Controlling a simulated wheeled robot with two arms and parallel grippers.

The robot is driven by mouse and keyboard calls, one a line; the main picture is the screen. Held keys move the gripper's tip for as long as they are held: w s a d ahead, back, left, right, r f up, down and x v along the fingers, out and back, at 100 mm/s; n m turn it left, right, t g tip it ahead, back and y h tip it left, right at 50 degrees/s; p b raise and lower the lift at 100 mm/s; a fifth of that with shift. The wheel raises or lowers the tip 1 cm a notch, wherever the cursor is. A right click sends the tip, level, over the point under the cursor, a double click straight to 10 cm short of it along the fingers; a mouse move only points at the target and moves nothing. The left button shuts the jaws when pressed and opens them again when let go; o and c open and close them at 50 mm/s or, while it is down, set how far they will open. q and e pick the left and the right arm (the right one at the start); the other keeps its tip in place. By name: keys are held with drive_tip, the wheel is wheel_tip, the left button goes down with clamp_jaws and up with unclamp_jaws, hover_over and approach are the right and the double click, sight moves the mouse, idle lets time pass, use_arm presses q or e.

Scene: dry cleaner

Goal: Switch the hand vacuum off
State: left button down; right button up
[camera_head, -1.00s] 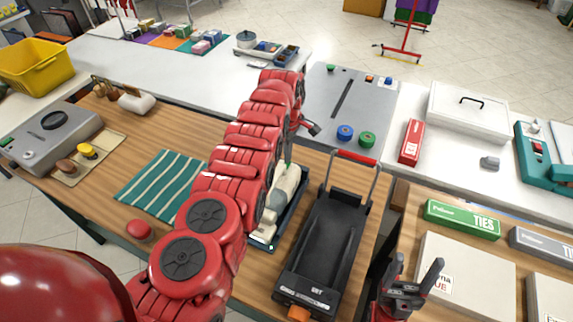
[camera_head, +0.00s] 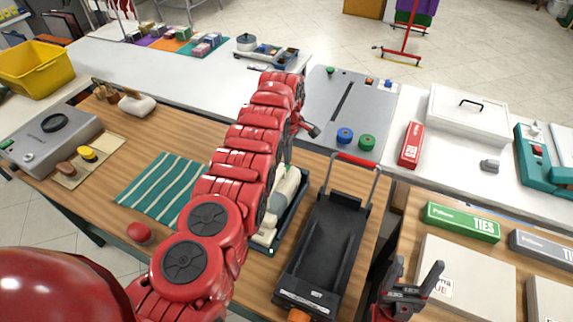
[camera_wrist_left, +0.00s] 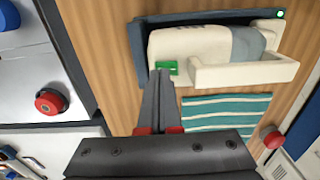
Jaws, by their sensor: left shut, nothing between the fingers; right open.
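The hand vacuum (camera_head: 287,186), cream and grey, lies in a dark blue tray (camera_head: 303,190) on the wooden table, partly hidden behind my left arm. In the left wrist view the vacuum (camera_wrist_left: 200,42) shows its cream handle (camera_wrist_left: 245,73) and a green switch (camera_wrist_left: 169,69) at one end. A small green light (camera_wrist_left: 280,14) is on the tray's corner. My left gripper (camera_wrist_left: 158,78) is shut and empty, its tips right by the green switch; I cannot tell whether they touch it. My right gripper (camera_head: 415,273) is open and empty, at the lower right.
A striped green cloth (camera_head: 160,188) and a red button (camera_head: 139,231) lie to the left. Boxes (camera_head: 461,221) cover the right table.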

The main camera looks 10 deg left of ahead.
use_arm(q)
wheel_tip(320, 180, up, 3)
drive_tip(key=shift+r+p, duration=0.1)
drive_tip(key=shift+p, duration=0.9)
drive_tip(key=shift+r+p, duration=1.1)
drive_tip(key=shift+r, duration=0.3)
drive_tip(key=shift+f, duration=0.1)
